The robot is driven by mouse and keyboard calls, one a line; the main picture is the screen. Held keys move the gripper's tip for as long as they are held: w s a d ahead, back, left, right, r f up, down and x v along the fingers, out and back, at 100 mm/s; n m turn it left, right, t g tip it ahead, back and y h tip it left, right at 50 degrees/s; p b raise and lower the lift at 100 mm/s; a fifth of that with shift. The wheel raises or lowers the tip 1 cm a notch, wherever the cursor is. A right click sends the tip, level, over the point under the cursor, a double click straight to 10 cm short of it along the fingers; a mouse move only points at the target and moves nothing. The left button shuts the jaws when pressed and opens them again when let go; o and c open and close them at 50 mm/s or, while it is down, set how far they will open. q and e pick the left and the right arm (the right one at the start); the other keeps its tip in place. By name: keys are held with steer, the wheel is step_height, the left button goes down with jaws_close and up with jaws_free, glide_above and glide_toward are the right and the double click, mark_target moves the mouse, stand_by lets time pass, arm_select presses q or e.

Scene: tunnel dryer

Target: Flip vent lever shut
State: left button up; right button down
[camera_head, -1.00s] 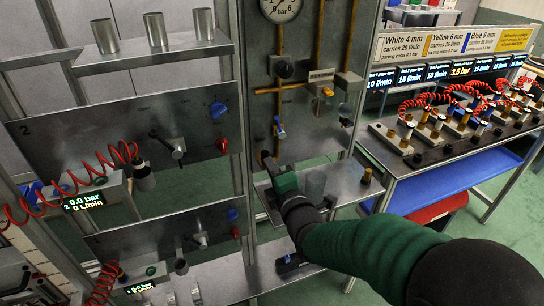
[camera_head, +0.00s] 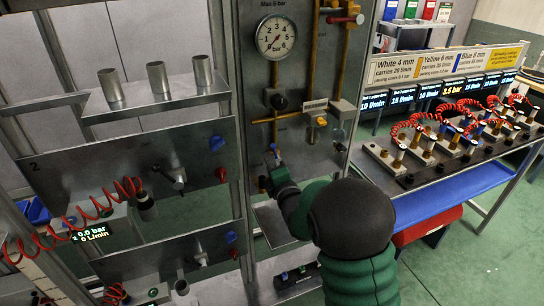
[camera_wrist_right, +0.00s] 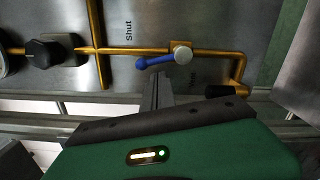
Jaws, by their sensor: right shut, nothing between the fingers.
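The blue lever (camera_wrist_right: 156,62) sits on a round pivot on the brass pipe in the right wrist view. It points left and slightly down there, below the printed word "Shut". In the head view the lever (camera_head: 275,149) shows small on the grey panel, just above my right gripper. My right gripper (camera_wrist_right: 157,82) is shut and empty, its fingers just below the lever in the wrist view; I cannot tell whether they touch it. In the head view the right gripper (camera_head: 271,166) is at the panel, partly hidden by its own wrist. My left gripper is not in view.
A black knob (camera_wrist_right: 44,53) and a black-ended fitting (camera_wrist_right: 224,91) are on the pipework nearby. The panel also carries a pressure gauge (camera_head: 277,36) and a red-handled valve (camera_head: 345,20). A bench with a blue shelf (camera_head: 450,190) and several red-coiled fittings stands at right.

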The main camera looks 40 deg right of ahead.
steer(key=shift+s+d+r, duration=0.15)
steer(key=shift+d, duration=0.3)
steer(key=shift+a, duration=0.1)
steer(key=d+b, duration=0.1)
steer(key=m+b, duration=0.1)
steer(key=b, duration=0.1)
steer(key=shift+s+d+r, duration=0.1)
steer(key=shift+d+r, duration=0.2)
steer(key=shift+d, duration=0.05)
steer(key=shift+r, duration=0.2)
steer(key=shift+f, duration=0.1)
